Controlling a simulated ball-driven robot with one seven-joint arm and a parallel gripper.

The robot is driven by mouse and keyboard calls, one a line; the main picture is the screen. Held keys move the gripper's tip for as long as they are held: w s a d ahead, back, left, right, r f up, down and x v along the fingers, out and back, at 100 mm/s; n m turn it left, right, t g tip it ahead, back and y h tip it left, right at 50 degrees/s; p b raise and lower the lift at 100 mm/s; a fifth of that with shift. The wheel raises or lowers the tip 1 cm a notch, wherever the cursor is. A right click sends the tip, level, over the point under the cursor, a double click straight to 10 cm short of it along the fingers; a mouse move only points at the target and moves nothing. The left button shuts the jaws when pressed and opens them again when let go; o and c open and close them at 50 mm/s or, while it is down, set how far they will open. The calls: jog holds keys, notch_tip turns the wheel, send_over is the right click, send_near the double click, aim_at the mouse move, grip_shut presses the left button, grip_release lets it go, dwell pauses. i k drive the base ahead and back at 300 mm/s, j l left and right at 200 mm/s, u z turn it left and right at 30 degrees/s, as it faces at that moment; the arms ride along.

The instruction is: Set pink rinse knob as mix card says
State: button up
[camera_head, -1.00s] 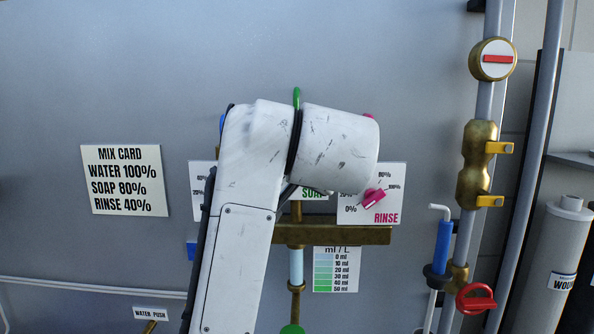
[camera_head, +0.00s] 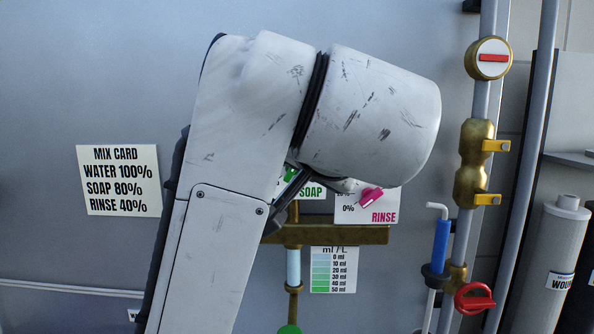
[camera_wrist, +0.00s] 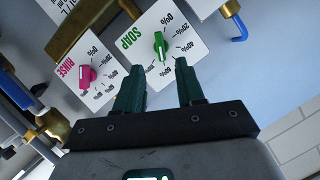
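The mix card (camera_head: 119,181) on the wall reads water 100%, soap 80%, rinse 40%. The pink rinse knob (camera_head: 370,194) sits on its white dial plate (camera_head: 350,213), right of my arm in the head view. My arm hides the plate's upper part. The wrist view shows the whole pink knob (camera_wrist: 87,75) left of my fingers; its exact setting is too small to read. My gripper (camera_wrist: 158,66) is open and empty, its two green fingers apart. The green soap knob (camera_wrist: 160,45) appears just beyond the gap between the fingertips.
A brass bar (camera_head: 350,235) runs below the dials, with a ml/L scale (camera_head: 333,270) under it. At the right are a brass valve (camera_head: 475,165) with yellow handles, a blue-handled tube (camera_head: 441,245) and a red valve handle (camera_head: 475,300). The wall around the mix card is clear.

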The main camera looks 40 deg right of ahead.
aim_at(369, 195)
jog(key=k+j, duration=0.85)
